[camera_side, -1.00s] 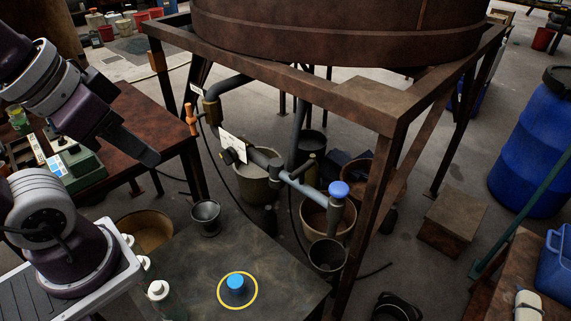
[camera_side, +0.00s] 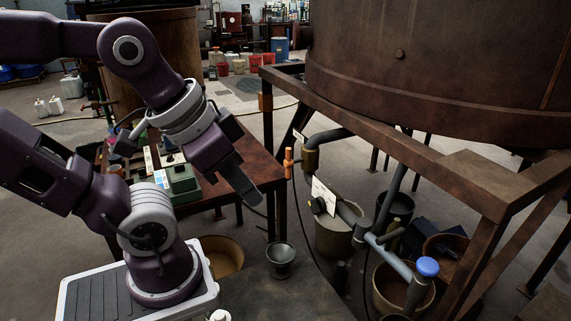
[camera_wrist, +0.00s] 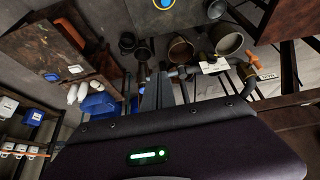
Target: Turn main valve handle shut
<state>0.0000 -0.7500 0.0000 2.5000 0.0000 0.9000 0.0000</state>
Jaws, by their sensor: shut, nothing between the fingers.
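An orange lever handle (camera_side: 288,163) stands upright beside the elbow of the pipework under the big vat. It also shows in the wrist view (camera_wrist: 250,63), at the right. A blue round knob (camera_side: 428,266) tops the upright stub at the pipe's near end. A small black handle (camera_side: 317,206) sits beside a white tag on the pipe. I cannot tell which of these is the main valve handle. My gripper (camera_side: 247,194) is shut and empty, left of the orange handle and apart from it. Its fingers show in the wrist view (camera_wrist: 158,92).
The brown vat (camera_side: 440,65) rests on a rusty frame (camera_side: 400,140) around the pipes. A brown table (camera_side: 235,165) with a green device (camera_side: 180,178) stands behind my gripper. Buckets, including a grey one (camera_side: 281,258), stand below the pipework. Open air separates my gripper from the pipes.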

